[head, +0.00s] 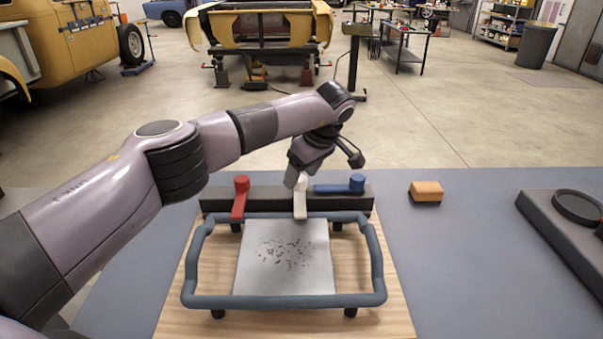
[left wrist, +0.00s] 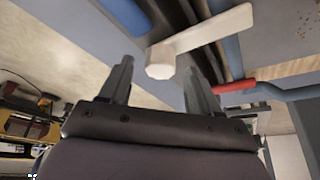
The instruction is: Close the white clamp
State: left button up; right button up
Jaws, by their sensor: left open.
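The white clamp (head: 301,203) sits on the dark bar between a red and a blue clamp. Its lever points toward me, with its end near the edge of the grey metal plate (head: 285,265). My left gripper (head: 296,180) is above the white clamp's pivot end, pointing down. In the left wrist view the white clamp (left wrist: 205,38) shows its knob end between the two open fingers of my left gripper (left wrist: 158,75). The fingers hold nothing; I cannot tell whether they touch it. My right gripper is out of view.
The red clamp (head: 240,199) points toward me; the blue clamp (head: 340,188) lies along the dark bar (head: 265,204). A blue-grey tube frame (head: 376,260) surrounds the plate on a wooden board (head: 398,318). An orange block (head: 426,191) lies right. The table between is clear.

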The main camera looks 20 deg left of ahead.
pick_arm(q)
jog(key=v, duration=0.6)
jog(key=shift+r, duration=0.25)
jog(key=shift+s+d, duration=0.1)
